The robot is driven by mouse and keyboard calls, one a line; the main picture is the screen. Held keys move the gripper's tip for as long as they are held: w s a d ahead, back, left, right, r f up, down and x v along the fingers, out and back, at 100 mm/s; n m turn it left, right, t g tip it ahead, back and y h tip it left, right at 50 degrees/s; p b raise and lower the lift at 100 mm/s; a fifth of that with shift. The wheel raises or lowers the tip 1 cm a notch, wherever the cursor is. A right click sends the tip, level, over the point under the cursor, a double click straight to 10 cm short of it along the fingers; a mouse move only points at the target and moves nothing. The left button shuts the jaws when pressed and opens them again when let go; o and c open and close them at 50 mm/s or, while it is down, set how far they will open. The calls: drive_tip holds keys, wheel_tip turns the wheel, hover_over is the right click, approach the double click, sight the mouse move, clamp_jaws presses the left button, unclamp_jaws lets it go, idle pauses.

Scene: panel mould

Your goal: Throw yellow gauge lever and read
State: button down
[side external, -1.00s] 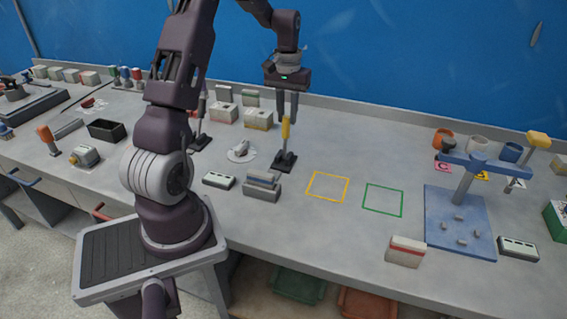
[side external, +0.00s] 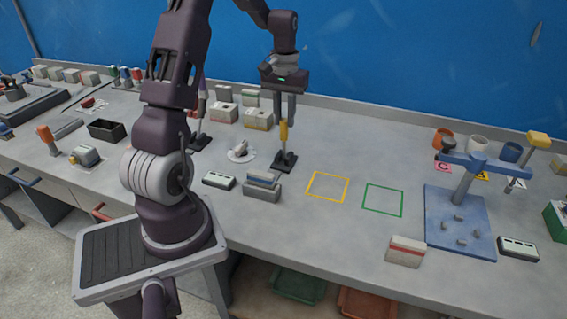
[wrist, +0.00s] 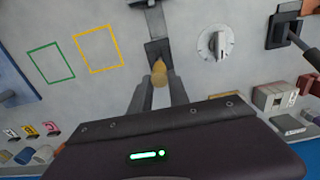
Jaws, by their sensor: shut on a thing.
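The yellow gauge lever (side external: 284,132) stands nearly upright on its dark base (side external: 285,161) near the middle of the bench. It also shows in the wrist view (wrist: 159,71), its yellow handle end between my fingers. My gripper (side external: 284,121) points down from above and is shut on the yellow handle; in the wrist view its fingers (wrist: 158,86) lie on either side of it. The contact faces are hidden. I cannot tell which instrument is the gauge to read, and no reading is legible.
A white dial with a knob (side external: 241,151) lies left of the lever, and another lever (side external: 202,108) stands farther left. Boxes (side external: 258,119) stand behind. A grey block (side external: 262,188) sits in front. Bench around the yellow square (side external: 328,201) and green square (side external: 365,199) is clear.

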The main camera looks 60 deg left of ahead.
drive_tip(key=shift+s+d, duration=0.45)
drive_tip(key=shift+d, duration=0.1)
drive_tip(key=shift+s+d, duration=0.5)
drive_tip(key=shift+s, duration=0.05)
drive_tip(key=shift+f, duration=0.1)
drive_tip(key=shift+s+d+f, duration=0.15)
drive_tip(key=shift+s+d, duration=0.4)
